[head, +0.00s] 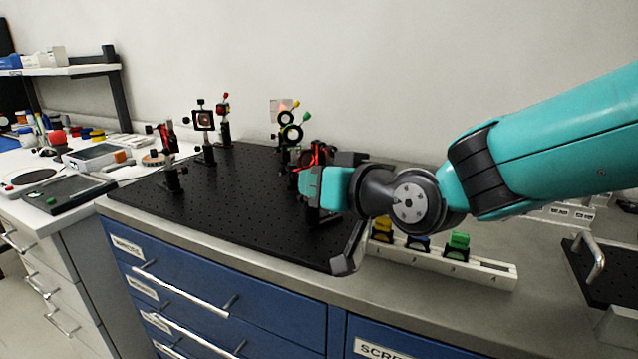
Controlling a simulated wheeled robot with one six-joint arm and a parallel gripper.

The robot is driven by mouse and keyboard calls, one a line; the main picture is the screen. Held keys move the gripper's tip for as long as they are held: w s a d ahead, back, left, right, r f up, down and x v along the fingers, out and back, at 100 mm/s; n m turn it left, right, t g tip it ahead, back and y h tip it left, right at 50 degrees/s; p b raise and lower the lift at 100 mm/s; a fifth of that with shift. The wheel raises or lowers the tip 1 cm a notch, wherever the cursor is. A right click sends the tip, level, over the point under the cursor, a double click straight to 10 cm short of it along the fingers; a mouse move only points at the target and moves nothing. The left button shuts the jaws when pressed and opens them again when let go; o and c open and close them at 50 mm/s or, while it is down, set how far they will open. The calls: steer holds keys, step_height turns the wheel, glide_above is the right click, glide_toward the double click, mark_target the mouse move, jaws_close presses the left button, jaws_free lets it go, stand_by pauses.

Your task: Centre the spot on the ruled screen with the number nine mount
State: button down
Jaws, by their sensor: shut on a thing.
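My gripper (305,183) is at the near right part of the black breadboard. It is shut on a red and black mount (318,154), which is partly hidden by my gripper and arm. No number can be read on this mount. A pale upright card (279,104), perhaps the ruled screen, stands at the back of the board with a faint orange tint. Its ruling and any clear spot are too small to make out. Mounts with round black rings and yellow knobs (291,132) stand in front of it, just behind my gripper.
The black breadboard (235,215) has free room in its middle and front. A square-framed mount (204,120) and red mounts (168,140) stand on its left and back. A white rack (487,273) with coloured pieces lies to the right. Blue drawers (225,285) are below.

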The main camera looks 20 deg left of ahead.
steer(key=c, duration=1.1)
jaws_free()
steer(key=shift+o, duration=0.2)
steer(key=shift+d, duration=0.1)
steer(key=b+v, duration=0.2)
steer(key=v, duration=1.5)
steer(key=shift+b, duration=0.35)
steer(key=shift+d, duration=0.1)
